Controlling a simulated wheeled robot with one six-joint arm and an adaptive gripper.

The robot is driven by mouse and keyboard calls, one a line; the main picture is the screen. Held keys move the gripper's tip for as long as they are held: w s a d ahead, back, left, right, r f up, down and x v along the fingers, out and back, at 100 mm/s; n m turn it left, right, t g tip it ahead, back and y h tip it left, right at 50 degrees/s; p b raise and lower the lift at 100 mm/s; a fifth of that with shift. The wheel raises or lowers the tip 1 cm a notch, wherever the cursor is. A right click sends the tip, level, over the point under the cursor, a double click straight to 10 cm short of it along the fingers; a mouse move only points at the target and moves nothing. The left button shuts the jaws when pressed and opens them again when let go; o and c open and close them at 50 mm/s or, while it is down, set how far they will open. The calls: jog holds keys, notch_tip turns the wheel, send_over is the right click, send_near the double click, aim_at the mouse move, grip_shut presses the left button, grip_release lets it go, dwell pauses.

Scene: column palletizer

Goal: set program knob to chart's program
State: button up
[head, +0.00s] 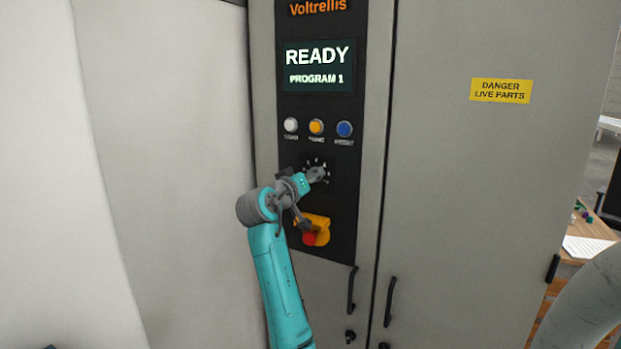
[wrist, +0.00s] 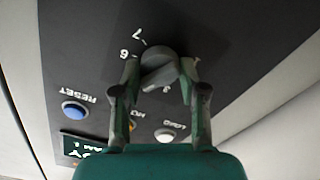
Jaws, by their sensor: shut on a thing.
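The program knob (wrist: 157,58) is a dark grey knob on the black control panel (head: 344,190), with white numbers around it. In the wrist view, 6 and 7 can be read beside it; other marks are partly covered. My gripper (head: 316,175) is shut on the knob, with one finger on each side of it; the gripper also shows in the wrist view (wrist: 161,75). The display (head: 318,67) reads READY, PROGRAM 1. In the head view my gripper covers much of the knob, so its pointer cannot be read. No chart is in view.
White (head: 290,125), yellow (head: 316,127) and blue (head: 344,129) buttons sit above the knob. A red emergency stop (head: 309,239) on a yellow base is just below my gripper. Cabinet handles (head: 390,301) stick out lower down. A desk (head: 585,237) stands at far right.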

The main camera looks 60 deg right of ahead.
jog(key=shift+f+m, duration=0.1)
jog(key=shift+m, duration=0.7)
jog(key=o, duration=1.1)
jog(key=shift+o, duration=0.2)
jog(key=s+a, duration=0.1)
jog(key=a, duration=1.1)
